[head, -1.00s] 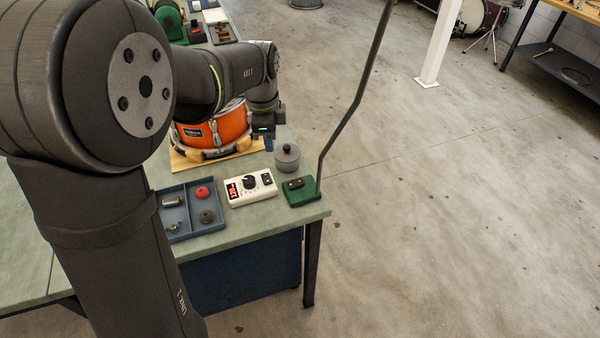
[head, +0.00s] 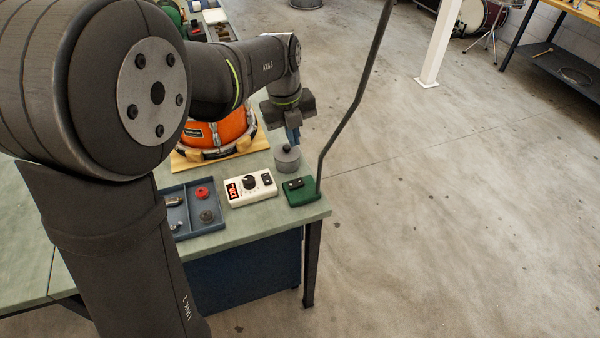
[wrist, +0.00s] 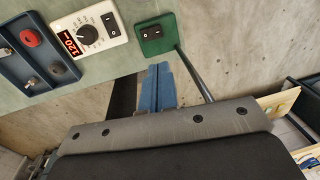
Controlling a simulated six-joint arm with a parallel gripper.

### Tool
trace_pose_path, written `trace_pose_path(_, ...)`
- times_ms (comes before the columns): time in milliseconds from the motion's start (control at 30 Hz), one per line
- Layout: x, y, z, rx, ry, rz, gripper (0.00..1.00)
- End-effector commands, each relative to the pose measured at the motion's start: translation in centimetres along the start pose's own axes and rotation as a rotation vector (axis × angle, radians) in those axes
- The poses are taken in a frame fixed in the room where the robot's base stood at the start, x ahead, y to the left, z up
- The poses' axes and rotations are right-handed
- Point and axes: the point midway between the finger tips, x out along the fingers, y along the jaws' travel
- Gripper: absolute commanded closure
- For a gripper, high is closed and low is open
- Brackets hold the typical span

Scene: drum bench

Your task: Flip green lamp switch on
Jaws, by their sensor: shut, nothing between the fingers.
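The green lamp base (head: 301,194) sits at the near right corner of the bench, with a dark rocker switch (head: 295,184) on top and a dark bent lamp arm (head: 348,118) rising from it. In the wrist view the green base (wrist: 167,29) and its switch (wrist: 152,33) show at the top; which way the switch is tipped is too small to tell. My gripper (head: 294,136) is above the bench's right edge, behind the lamp base and near the grey lidded pot. Its blue fingers (wrist: 158,86) are shut and empty, apart from the switch.
A white metronome box (head: 251,189) with a dial and red display stands left of the lamp. A blue-grey tray (head: 181,193) with small parts is further left. The grey pot (head: 287,160) and orange drum (head: 230,130) stand behind. Open floor lies to the right.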

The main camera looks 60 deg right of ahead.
Motion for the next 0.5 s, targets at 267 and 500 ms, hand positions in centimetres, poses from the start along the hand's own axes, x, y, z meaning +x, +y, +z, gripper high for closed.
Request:
trace_pose_path(267, 0.0, 0.0, 0.0, 0.0, 0.0, 0.0, 1.0)
trace_pose_path(500, 2.1, 0.0, 0.0, -0.001, 0.003, 0.002, 1.0)
